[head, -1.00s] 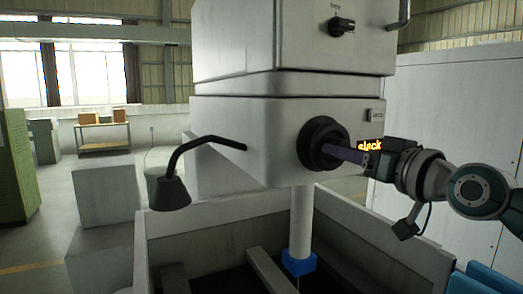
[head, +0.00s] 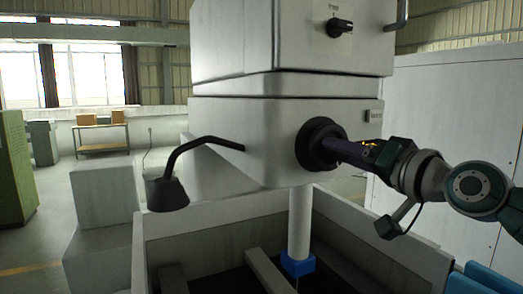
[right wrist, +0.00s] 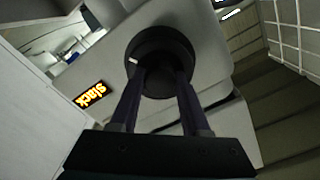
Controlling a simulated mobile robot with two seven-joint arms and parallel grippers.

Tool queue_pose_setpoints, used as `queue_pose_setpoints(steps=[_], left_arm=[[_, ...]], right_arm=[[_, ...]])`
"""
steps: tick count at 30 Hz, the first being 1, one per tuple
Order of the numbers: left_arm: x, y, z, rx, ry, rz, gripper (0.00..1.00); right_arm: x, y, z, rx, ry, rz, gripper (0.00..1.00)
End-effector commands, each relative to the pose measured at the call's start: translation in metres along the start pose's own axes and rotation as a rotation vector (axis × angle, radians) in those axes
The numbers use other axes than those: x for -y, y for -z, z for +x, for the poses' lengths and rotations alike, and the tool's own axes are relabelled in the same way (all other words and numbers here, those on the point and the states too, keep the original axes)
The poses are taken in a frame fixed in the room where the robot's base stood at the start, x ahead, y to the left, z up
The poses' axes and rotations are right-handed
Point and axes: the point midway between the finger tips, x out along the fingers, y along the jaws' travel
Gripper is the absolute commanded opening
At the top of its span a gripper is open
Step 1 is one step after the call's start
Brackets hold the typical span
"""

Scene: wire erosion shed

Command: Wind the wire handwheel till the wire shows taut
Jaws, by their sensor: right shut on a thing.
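The wire handwheel (head: 315,134) is a dark round wheel with a hub on the side of the white machine head. My right gripper (head: 334,150) reaches it from the right, with its fingers shut on the hub. In the right wrist view both fingers of my right gripper (right wrist: 161,78) lie on either side of the handwheel's hub; the wheel's rim (right wrist: 158,36) shows beyond them, with a small white mark at its left. A lit display (right wrist: 91,95) reads "slack" in orange letters. In the head view my gripper covers most of that display. My left gripper is not in view.
The white machine head (head: 235,120) carries a black knob (head: 340,26) above and a bent lamp (head: 168,192) at the left. Below it stands an open grey tank (head: 222,222) with a white column and blue block (head: 298,264). A large white cabinet (head: 450,110) stands behind my right arm.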

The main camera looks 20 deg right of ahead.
Motion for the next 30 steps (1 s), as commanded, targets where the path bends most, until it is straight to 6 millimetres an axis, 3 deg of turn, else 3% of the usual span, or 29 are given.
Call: queue_pose_setpoints(steps=[8, 9, 17, 25, 30], left_arm=[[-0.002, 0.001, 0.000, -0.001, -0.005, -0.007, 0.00], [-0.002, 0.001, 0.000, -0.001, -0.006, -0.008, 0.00], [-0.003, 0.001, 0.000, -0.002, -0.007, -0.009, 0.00], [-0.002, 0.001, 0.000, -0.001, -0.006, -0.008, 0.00], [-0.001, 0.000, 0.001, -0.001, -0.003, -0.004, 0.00]], right_arm=[[0.000, 0.000, 0.000, 0.000, -0.001, 0.000, 0.00], [0.000, 0.000, 0.000, 0.000, -0.001, 0.000, 0.47], [0.000, 0.000, 0.000, 0.000, 0.000, -0.001, 0.76], [0.000, 0.000, -0.001, 0.000, 0.000, -0.001, 0.76], [-0.001, -0.001, -0.015, 0.001, 0.000, 0.000, 0.76]])
